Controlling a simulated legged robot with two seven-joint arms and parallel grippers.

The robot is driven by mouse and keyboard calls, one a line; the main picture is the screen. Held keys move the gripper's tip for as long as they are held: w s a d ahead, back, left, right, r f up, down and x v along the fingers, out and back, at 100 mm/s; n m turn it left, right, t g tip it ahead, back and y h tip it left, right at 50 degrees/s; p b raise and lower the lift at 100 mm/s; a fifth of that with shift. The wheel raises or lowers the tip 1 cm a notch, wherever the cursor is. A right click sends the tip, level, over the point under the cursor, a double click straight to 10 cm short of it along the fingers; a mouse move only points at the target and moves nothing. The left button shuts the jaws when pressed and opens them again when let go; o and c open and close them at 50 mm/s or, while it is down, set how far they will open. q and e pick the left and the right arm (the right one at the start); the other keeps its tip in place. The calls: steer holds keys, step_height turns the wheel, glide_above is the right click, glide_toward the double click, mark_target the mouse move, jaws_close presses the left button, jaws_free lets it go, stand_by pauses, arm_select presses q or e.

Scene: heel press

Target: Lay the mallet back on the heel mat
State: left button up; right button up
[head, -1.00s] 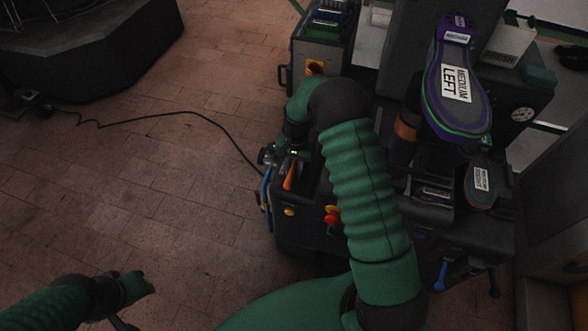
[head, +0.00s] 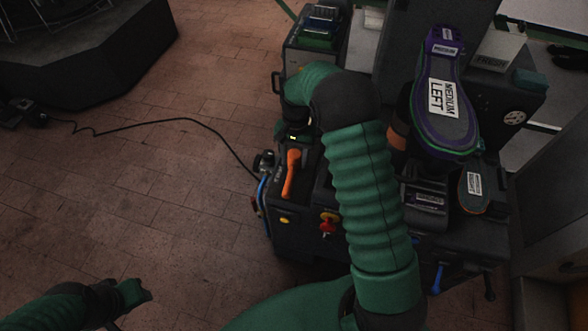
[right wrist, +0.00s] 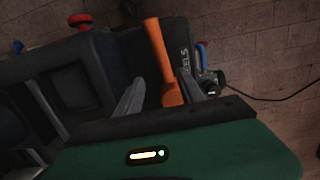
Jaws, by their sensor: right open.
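The orange mallet (head: 291,172) lies on the dark heel mat (right wrist: 182,35) at the left end of the machine. In the right wrist view the mallet (right wrist: 160,55) runs away from me between my fingers, beside the mat's partly visible white lettering. My right gripper (right wrist: 170,88) is open, with a finger on each side of the mallet and a gap to both. In the head view my right gripper (head: 293,140) is just behind the mallet, its fingers mostly hidden. My left gripper (head: 132,292) is at the lower left, away from the machine; its jaws are unclear.
A purple-edged sole (head: 440,98) labelled medium left stands on the press, with a smaller sole (head: 473,190) lower right. A red button (head: 328,226) and a blue lever (head: 437,279) are on the machine's front. A cable (head: 170,120) crosses the open brick floor.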

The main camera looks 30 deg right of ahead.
mark_target(290, 172)
steer(key=s+a+r+n+t, duration=0.1)
steer(key=s+a+r+n, duration=0.25)
steer(key=a+r, duration=0.25)
steer(key=s+a+n+t, duration=0.1)
steer(key=s+a+n, duration=0.2)
steer(key=s, duration=0.3)
steer(key=s+a+r+n+t+h, duration=0.1)
steer(key=s+a+n, duration=0.2)
steer(key=s, duration=0.3)
steer(key=shift+s+a, duration=0.35)
steer(key=shift+a, duration=0.25)
steer(key=shift+d+r+n, duration=0.1)
steer(key=shift+d+n, duration=0.05)
steer(key=shift+n, duration=0.1)
steer(key=shift+c, duration=0.3)
